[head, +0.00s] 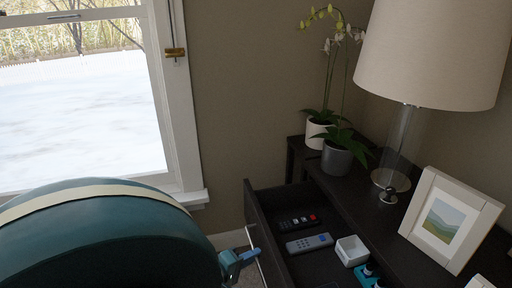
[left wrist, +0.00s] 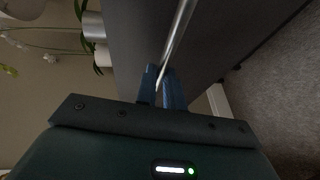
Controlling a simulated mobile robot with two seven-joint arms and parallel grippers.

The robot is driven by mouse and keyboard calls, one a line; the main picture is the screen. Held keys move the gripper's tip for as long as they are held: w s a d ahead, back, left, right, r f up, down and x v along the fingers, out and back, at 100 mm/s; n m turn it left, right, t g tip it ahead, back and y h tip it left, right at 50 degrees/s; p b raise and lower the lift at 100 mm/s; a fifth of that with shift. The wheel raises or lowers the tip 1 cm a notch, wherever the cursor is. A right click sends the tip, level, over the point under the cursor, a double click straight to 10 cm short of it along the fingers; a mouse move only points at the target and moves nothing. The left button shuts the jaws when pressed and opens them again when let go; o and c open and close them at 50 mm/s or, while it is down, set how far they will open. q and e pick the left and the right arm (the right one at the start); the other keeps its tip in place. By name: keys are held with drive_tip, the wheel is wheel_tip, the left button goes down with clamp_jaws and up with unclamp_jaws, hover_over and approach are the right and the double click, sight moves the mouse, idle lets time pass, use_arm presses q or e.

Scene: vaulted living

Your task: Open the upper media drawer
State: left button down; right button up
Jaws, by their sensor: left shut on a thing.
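The upper media drawer (head: 262,212) is part of the dark cabinet and stands pulled out, with its inside showing. Its long metal bar handle (head: 258,256) runs along the drawer front. My left gripper (head: 241,257) is at the handle with its blue fingers. In the left wrist view, the blue fingers (left wrist: 164,86) are shut around the handle (left wrist: 180,30), in front of the dark drawer front (left wrist: 215,45). My right gripper is in neither view.
The drawer holds a black remote (head: 298,222), a grey remote (head: 309,243) and a white box (head: 351,250). On the cabinet top stand potted orchids (head: 337,157), a lamp (head: 430,55) and a picture frame (head: 450,220). A window (head: 85,105) is at left.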

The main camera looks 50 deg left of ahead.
use_arm(q)
drive_tip(key=c, duration=1.5)
unclamp_jaws()
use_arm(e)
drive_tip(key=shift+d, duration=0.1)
use_arm(q)
drive_tip(key=s+r+p, duration=0.2)
drive_tip(key=s, duration=1.1)
drive_tip(key=shift+r, duration=0.25)
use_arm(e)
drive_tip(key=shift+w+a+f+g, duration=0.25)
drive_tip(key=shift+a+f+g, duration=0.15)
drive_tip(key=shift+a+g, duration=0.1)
use_arm(q)
drive_tip(key=shift+d, duration=0.1)
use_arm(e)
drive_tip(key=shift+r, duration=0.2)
